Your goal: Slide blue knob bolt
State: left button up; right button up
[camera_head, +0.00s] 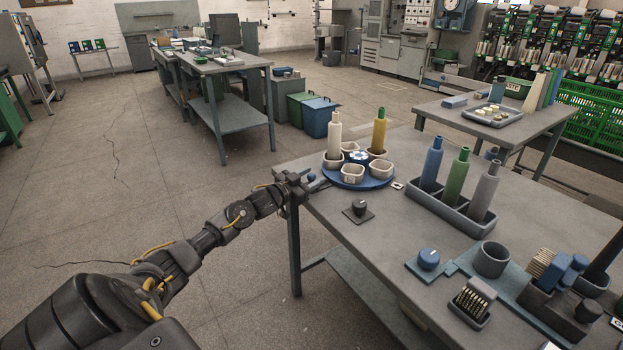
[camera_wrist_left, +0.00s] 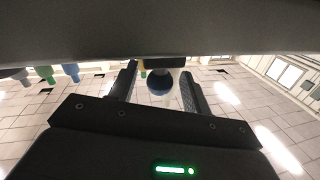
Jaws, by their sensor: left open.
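The blue knob (camera_head: 311,176) of the bolt shows at the left corner of the workbench, just right of my left gripper (camera_head: 293,180). In the left wrist view the round, dark blue knob (camera_wrist_left: 160,84) sits in the gap between the two fingers of my left gripper (camera_wrist_left: 158,90). The fingers are apart, with a finger on each side of the knob. I cannot tell whether either finger touches it. The bolt's bar is mostly hidden by the gripper and the dark bench edge. My right gripper is not in view.
A blue round tray (camera_head: 360,180) with cups and two cones stands close behind the knob. A dark knob on a plate (camera_head: 359,209) lies nearer. A grey rack (camera_head: 450,210) holds three cones. The floor left of the workbench (camera_head: 420,250) is clear.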

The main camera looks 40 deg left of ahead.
pick_arm(q)
jog(key=shift+w, duration=0.2)
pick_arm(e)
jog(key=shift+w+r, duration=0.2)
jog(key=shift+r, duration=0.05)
